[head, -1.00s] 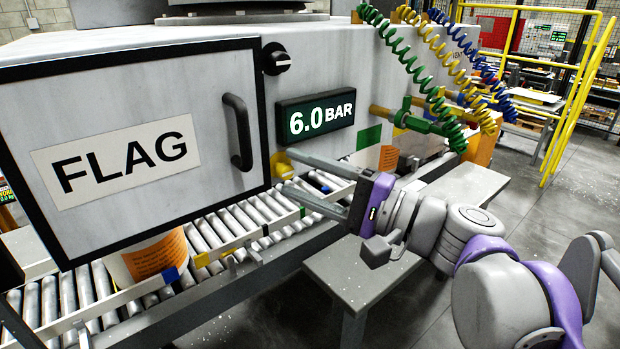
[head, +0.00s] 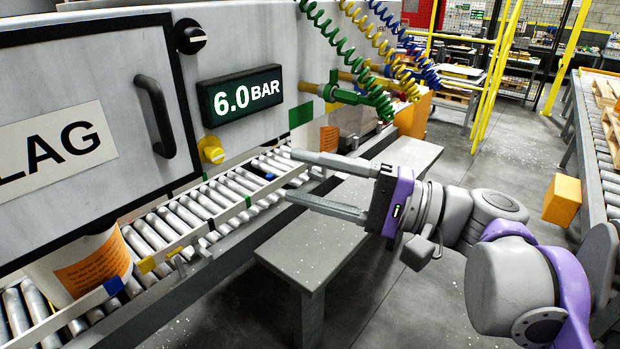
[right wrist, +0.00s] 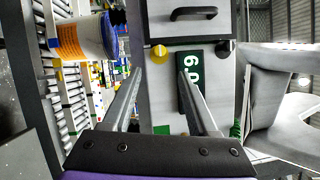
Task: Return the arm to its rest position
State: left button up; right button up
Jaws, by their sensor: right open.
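My right arm reaches in from the right in the head view. Its gripper (head: 294,176) is open, with two grey parallel fingers pointing left and nothing between them. The fingertips are in front of the roller conveyor, right of the yellow knob (head: 211,149) and apart from it. In the right wrist view the open fingers (right wrist: 160,68) point toward the cabinet front, with the yellow knob (right wrist: 159,54) and the pressure display (right wrist: 190,82) beyond. My left gripper is not in view.
The grey cabinet (head: 240,40) has a door handle (head: 155,115) and a 6.0 BAR display (head: 240,95). A white pail (head: 60,277) with an orange label is on the roller conveyor (head: 180,215). A grey bench (head: 340,235) lies below my arm. Open floor (head: 470,150) is behind.

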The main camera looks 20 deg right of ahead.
jog(key=s+a+f+n+g+h, duration=0.15)
jog(key=f+h, duration=0.25)
jog(key=f, duration=0.9)
jog(key=s+a+f+n+g+h, duration=0.1)
jog(key=s+f+g+h, duration=0.2)
jog(key=f, duration=1)
jog(key=s+d+f+n+h, duration=0.2)
jog(key=d+f+h, duration=0.2)
jog(key=f, duration=0.4)
jog(key=s+d+f+n+h, duration=0.2)
jog(key=d+f+h, duration=0.3)
jog(key=f, duration=0.4)
jog(key=shift+s+d+n, duration=0.2)
jog(key=shift+d+n, duration=0.1)
jog(key=shift+n, duration=0.45)
